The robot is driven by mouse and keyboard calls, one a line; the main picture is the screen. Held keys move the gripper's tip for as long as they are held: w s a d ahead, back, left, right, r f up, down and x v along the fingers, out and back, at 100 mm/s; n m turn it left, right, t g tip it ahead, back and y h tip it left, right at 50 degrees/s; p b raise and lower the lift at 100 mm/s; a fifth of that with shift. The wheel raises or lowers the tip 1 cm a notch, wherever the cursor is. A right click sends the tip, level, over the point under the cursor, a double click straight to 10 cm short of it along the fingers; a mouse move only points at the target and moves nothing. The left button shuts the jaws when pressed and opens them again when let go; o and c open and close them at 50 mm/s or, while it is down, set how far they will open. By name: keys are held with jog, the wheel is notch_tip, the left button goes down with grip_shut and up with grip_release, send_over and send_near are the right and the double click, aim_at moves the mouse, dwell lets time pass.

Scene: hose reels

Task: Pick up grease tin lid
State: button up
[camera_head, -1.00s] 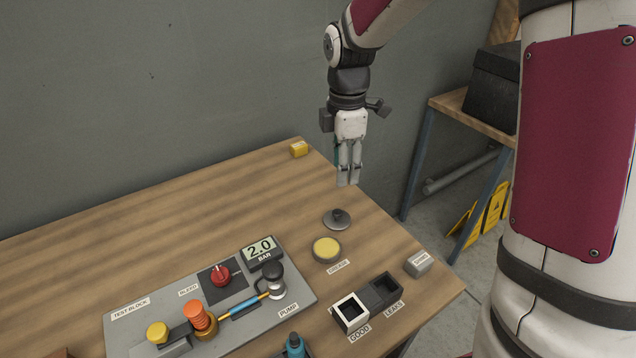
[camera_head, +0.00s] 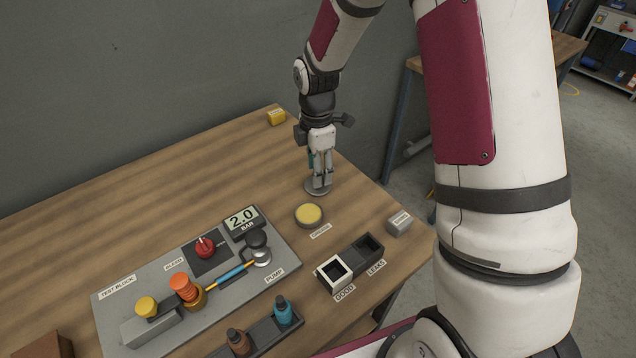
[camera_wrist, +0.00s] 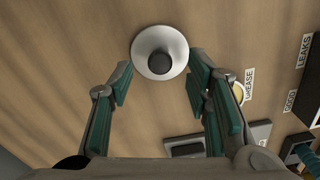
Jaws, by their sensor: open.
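The grease tin lid is a grey disc with a dark knob. In the head view the lid (camera_head: 318,189) lies on the wooden table behind the grease tin, partly hidden by my fingers. My gripper (camera_head: 320,180) points down, low over the lid. In the wrist view the lid (camera_wrist: 160,53) lies ahead between the open fingertips (camera_wrist: 160,78), its dark knob near the middle. The fingers are apart and hold nothing; I cannot tell whether they touch the lid. The round grease tin (camera_head: 309,215) with yellow grease stands open in front of the lid.
A white GOOD box (camera_head: 333,272) and a dark LEAKS box (camera_head: 369,248) stand near the right edge, with a small grey block (camera_head: 399,223) beyond. The test block plate (camera_head: 200,275) with pump and knobs lies left. The table's back left is clear.

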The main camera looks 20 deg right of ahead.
aim_at(308, 184)
jog(key=shift+f, duration=1.35)
grip_shut()
jog(key=shift+r, duration=0.1)
